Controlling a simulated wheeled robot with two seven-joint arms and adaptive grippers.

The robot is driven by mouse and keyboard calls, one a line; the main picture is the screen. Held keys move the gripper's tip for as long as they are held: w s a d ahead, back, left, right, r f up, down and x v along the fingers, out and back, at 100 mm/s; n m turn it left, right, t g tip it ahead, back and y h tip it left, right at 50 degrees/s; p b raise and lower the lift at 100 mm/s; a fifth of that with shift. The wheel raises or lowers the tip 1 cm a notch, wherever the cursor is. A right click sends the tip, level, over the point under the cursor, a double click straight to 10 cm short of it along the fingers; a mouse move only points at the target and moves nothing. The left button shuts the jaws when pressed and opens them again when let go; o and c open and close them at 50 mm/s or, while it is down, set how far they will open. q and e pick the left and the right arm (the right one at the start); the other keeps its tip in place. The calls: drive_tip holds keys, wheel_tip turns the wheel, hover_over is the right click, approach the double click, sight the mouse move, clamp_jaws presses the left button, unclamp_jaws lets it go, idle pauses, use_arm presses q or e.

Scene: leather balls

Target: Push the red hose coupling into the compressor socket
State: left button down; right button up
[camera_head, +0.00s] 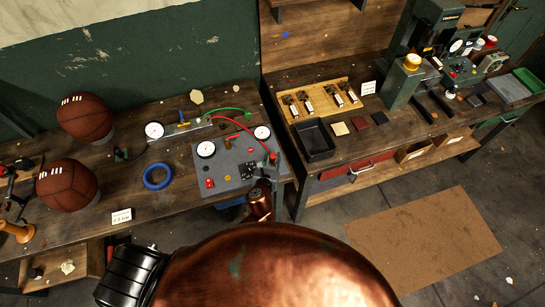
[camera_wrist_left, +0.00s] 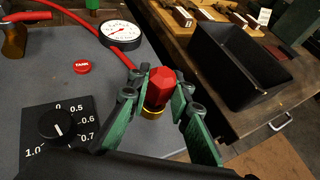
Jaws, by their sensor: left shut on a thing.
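The red hose coupling (camera_wrist_left: 162,84) is a faceted red piece between the green fingers of my left gripper (camera_wrist_left: 164,78) in the left wrist view. The gripper is shut on it. A brass ring (camera_wrist_left: 151,113), seemingly the socket, shows right below the coupling; I cannot tell whether the coupling is inside it or just above. In the head view the coupling (camera_head: 273,155) is small at the right edge of the grey compressor panel (camera_head: 222,183). The red hose (camera_head: 243,124) arcs to it from the back. My left gripper (camera_head: 265,171) is partly hidden by its copper arm. My right gripper is not in view.
The panel carries a black knob (camera_wrist_left: 57,124), a red TANK button (camera_wrist_left: 82,67) and a white gauge (camera_wrist_left: 120,32) near the gripper. A black tray (camera_head: 314,139) stands on the bench to the right. A blue ring (camera_head: 158,177) and two leather balls (camera_head: 67,185) are left.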

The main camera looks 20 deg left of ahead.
use_arm(q)
drive_tip(key=shift+f, duration=0.5)
idle(0.5)
drive_tip(key=c, duration=1.7)
unclamp_jaws()
drive_tip(key=v, duration=1.2)
drive_tip(key=shift+s, duration=0.1)
